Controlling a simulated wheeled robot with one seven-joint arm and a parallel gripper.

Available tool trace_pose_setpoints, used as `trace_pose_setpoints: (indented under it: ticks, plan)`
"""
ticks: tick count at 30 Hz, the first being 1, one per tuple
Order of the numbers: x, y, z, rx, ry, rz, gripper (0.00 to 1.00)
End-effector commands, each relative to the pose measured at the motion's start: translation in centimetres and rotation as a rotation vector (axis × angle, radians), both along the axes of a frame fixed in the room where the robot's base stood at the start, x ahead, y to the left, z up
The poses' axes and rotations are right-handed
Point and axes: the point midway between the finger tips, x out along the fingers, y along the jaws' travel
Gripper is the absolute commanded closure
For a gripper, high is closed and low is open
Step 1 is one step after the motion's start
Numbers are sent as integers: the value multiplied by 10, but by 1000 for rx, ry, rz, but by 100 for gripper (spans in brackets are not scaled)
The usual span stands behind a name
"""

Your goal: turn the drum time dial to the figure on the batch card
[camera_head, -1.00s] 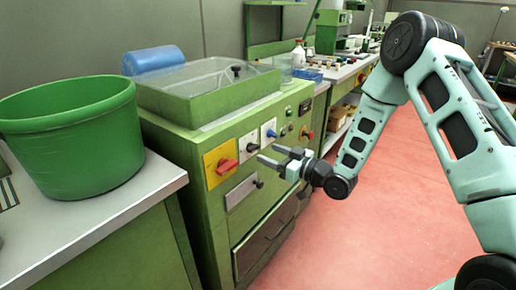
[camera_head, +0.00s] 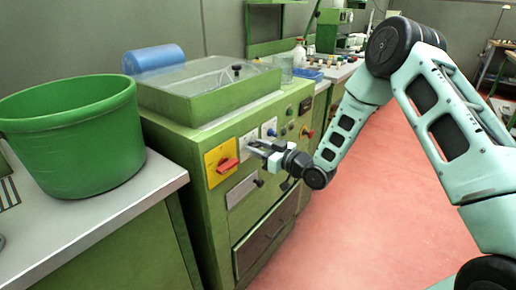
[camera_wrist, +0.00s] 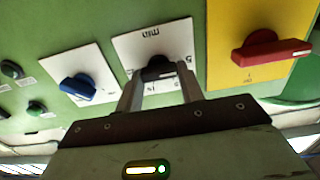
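The time dial is a black knob (camera_wrist: 157,70) on a white plate (camera_wrist: 150,42) marked "min" with figures, upside down in the wrist view. In the head view the plate (camera_head: 246,138) shows on the green machine's front, and my gripper covers much of the dial. My gripper (camera_head: 256,149) is at the dial. In the wrist view its two fingers (camera_wrist: 160,84) stand apart, one on each side of the knob. I see no clear grip on the knob. The knob's pointer and set figure cannot be read. I cannot make out a batch card.
Beside the dial are a red switch (camera_wrist: 270,50) on a yellow plate and a blue knob (camera_wrist: 78,86) on a white plate. Small buttons (camera_wrist: 36,107) lie further along. A green tub (camera_head: 70,140) stands on the left bench. The red floor (camera_head: 375,190) is clear.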

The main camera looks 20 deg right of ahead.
Motion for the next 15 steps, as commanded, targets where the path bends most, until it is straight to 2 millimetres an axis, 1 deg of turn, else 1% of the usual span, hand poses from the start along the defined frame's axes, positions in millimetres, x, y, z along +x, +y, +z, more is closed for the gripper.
trace_pose_setpoints:
  ticks: [8,15]
  plan:
    - [0,0,0,32,23,0,85]
    - [0,-1,0,145,105,0,85]
